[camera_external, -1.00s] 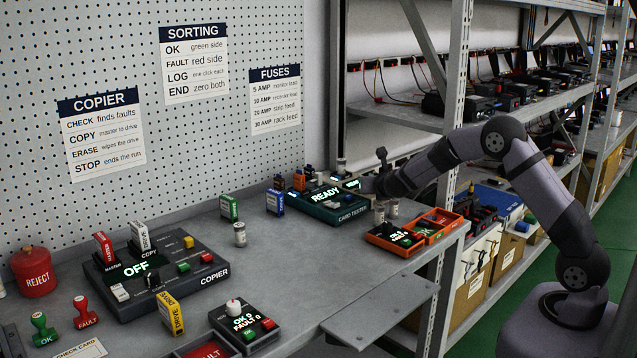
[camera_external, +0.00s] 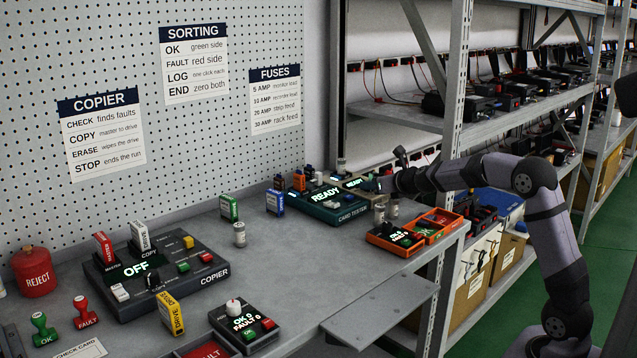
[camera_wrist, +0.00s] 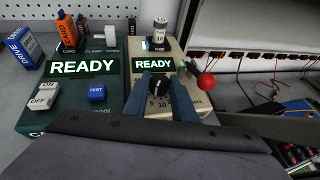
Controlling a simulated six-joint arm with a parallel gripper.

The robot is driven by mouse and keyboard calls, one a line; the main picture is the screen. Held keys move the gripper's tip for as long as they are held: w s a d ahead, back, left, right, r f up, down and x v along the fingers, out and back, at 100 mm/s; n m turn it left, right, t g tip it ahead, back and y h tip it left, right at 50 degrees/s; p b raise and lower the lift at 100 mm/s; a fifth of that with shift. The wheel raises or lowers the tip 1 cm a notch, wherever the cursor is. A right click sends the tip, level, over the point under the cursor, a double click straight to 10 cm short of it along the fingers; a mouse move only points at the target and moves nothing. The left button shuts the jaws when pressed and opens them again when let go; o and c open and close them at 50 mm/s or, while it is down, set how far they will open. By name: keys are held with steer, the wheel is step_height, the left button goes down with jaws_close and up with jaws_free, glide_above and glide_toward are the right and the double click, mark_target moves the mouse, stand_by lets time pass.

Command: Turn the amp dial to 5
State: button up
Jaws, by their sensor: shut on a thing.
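The black amp dial (camera_wrist: 159,88) sits on the beige tester unit (camera_wrist: 192,98), below a lit READY screen (camera_wrist: 154,64). Numbers including 5 and 10 are printed below the dial. My gripper (camera_wrist: 159,86) is shut on the dial, one blue finger on each side of it. Which number the dial points to is too small to tell. In the external view my gripper (camera_external: 383,185) is at the right end of the card tester, and the dial is hidden there.
A red-tipped lever (camera_wrist: 206,81) stands just right of my gripper. A fuse marked 10 (camera_wrist: 160,34) stands behind the dial. The green card tester (camera_wrist: 70,96), with ON/OFF and TEST buttons, is on the left. An orange tray (camera_external: 432,225) is in front.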

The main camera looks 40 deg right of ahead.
stand_by(0.3)
steer(key=o, duration=1)
steer(key=shift+o, duration=0.2)
steer(key=shift+v, duration=3.65)
steer(key=shift+d+r, duration=0.1)
